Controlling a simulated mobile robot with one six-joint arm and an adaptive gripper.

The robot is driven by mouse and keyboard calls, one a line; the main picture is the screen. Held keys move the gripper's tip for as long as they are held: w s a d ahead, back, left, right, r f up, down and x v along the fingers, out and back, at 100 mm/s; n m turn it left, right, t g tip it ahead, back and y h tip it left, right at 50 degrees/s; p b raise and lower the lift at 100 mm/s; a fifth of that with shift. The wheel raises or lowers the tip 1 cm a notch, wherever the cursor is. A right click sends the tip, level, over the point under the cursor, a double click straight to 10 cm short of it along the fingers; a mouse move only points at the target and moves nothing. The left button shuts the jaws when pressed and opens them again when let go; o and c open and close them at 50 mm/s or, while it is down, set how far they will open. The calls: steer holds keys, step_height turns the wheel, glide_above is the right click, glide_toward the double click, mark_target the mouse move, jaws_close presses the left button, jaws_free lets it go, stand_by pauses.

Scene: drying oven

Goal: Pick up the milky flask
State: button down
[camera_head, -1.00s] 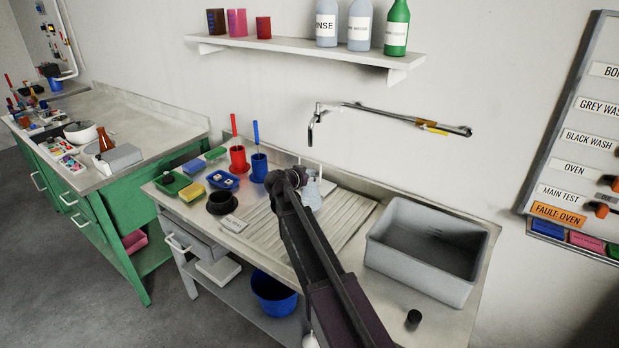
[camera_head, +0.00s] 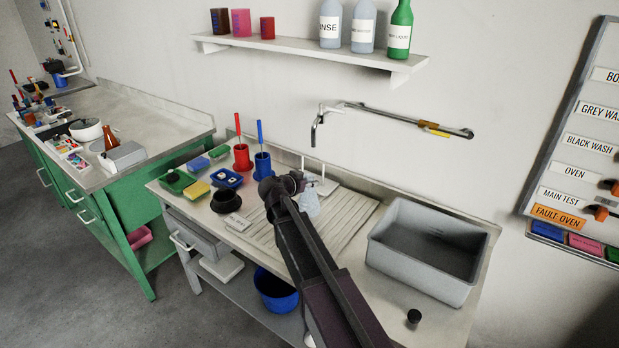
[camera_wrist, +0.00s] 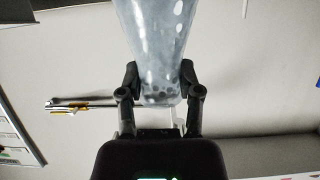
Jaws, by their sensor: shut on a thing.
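The milky flask (camera_wrist: 160,40) fills the upper middle of the wrist view, pale, translucent and glossy, with small bubble-like spots near its narrow end. My gripper (camera_wrist: 160,85) is shut on this narrow part, one dark finger on each side. The wide part reaches past the top edge of the picture. In the head view the pale flask (camera_head: 309,204) shows just right of the end of my arm, over the ribbed drainboard. My fingers are mostly hidden there, and I cannot tell whether the flask touches the board.
A grey basin (camera_head: 425,245) stands to the right on the bench. Red (camera_head: 241,158) and blue (camera_head: 262,166) cups with upright handles stand behind left, near a black bowl (camera_head: 226,201) and small trays. A wall tap (camera_head: 318,118) hangs above. The ribbed drainboard (camera_head: 345,222) has bare room.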

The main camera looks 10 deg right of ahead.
steer(key=s+a, duration=0.3)
steer(key=s, duration=0.5)
steer(key=shift+s+a+r+p, duration=0.15)
steer(key=shift+a+r+p, duration=0.2)
steer(key=shift+r+p, duration=0.1)
steer(key=shift+s+a, duration=0.1)
stand_by(0.7)
